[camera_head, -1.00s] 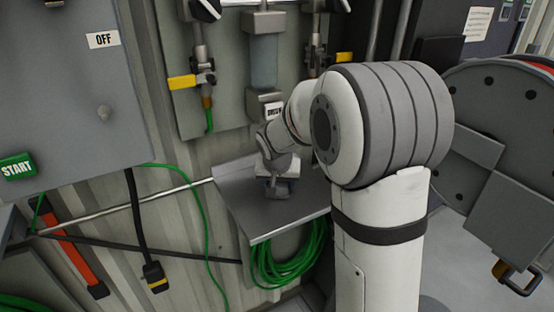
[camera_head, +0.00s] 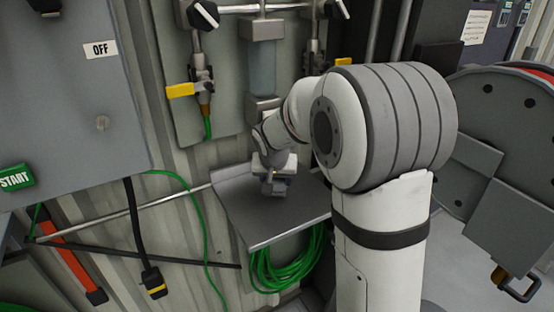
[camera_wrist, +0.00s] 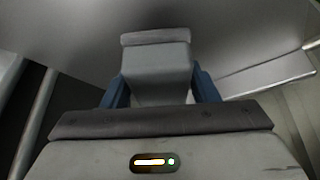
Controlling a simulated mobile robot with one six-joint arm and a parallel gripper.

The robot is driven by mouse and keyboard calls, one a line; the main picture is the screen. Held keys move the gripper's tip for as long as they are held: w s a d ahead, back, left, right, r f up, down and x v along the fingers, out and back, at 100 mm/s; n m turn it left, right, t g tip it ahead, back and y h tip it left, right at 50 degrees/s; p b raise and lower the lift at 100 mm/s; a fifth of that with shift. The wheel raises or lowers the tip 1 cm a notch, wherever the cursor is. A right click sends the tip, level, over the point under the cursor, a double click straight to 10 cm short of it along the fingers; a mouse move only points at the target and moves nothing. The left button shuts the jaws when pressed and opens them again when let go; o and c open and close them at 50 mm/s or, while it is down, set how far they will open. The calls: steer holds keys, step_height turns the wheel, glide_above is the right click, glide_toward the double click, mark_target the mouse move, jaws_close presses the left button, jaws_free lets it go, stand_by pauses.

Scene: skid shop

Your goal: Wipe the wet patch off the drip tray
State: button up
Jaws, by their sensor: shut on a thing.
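The drip tray (camera_head: 285,228) is a grey metal shelf fixed to the wall below the valves. It also fills the far part of the wrist view (camera_wrist: 65,35). My gripper (camera_head: 275,185) is over the tray's back part, pointing down. In the wrist view its blue fingers (camera_wrist: 158,78) are shut on a grey block (camera_wrist: 155,62) with a darker pad-like end (camera_wrist: 155,38). The pad end is at or close to the tray surface; I cannot tell if it touches. I cannot make out a wet patch; my gripper and arm hide part of the tray.
A coiled green hose (camera_head: 290,268) hangs under the tray's front edge. Valves with yellow handles (camera_head: 181,90) and a clear cylinder (camera_head: 262,68) are on the wall above. A grey control box (camera_head: 70,110) is at left and a large reel (camera_head: 490,110) at right.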

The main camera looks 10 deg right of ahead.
steer(key=shift+s+r, duration=0.25)
steer(key=shift+r, duration=0.45)
steer(key=shift+w+r+p, duration=0.25)
steer(key=shift+r+p, duration=0.6)
steer(key=shift+r, duration=0.1)
steer(key=shift+s+r+p, duration=0.1)
steer(key=shift+r+p, duration=0.45)
steer(key=shift+r, duration=0.65)
